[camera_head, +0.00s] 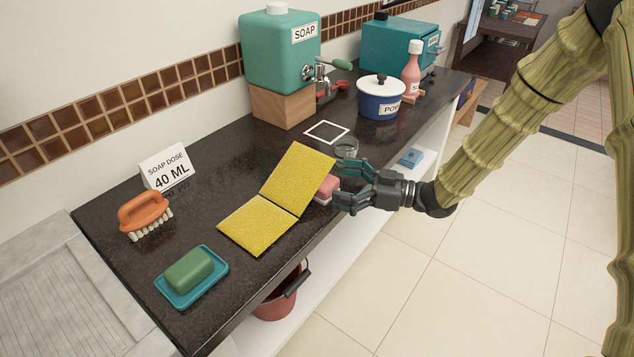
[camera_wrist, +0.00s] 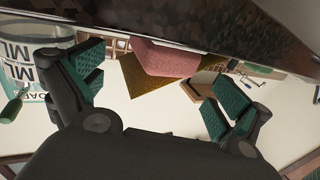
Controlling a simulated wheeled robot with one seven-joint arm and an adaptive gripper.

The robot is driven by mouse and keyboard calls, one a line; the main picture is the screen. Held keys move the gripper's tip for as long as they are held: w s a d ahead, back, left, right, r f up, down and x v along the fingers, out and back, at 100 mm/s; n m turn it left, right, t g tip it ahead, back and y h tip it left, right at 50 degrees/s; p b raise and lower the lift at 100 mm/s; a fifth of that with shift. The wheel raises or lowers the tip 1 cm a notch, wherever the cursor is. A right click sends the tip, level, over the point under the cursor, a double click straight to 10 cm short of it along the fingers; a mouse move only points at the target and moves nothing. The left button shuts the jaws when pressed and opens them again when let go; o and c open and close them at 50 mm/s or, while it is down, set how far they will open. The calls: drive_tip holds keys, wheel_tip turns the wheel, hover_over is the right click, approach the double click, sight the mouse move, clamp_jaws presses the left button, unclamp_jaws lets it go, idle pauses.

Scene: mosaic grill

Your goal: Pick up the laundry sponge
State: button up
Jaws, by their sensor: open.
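A pink block (camera_head: 326,188), which looks like the laundry sponge, sits at the counter's front edge, partly hidden by a yellow folded cloth (camera_head: 298,180). My gripper (camera_head: 345,184) is open and empty, just right of the pink block, with its fingers pointing at it. In the wrist view the pink block (camera_wrist: 168,57) shows ahead of and between the teal-padded fingers of my gripper (camera_wrist: 160,82). The yellow cloth (camera_wrist: 130,82) shows behind it. I see no finger clearly touching the block.
A small glass (camera_head: 346,149) stands close behind my gripper. A blue-white pot (camera_head: 381,98), pink bottle (camera_head: 411,70) and soap dispenser (camera_head: 278,55) stand farther back. An orange brush (camera_head: 144,214) and green soap on a teal dish (camera_head: 179,302) are at left. Floor right of the counter is open.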

sight(325, 180)
drive_tip(key=x, duration=0.4)
drive_tip(key=shift+f, duration=0.15)
drive_tip(key=c, duration=1.1)
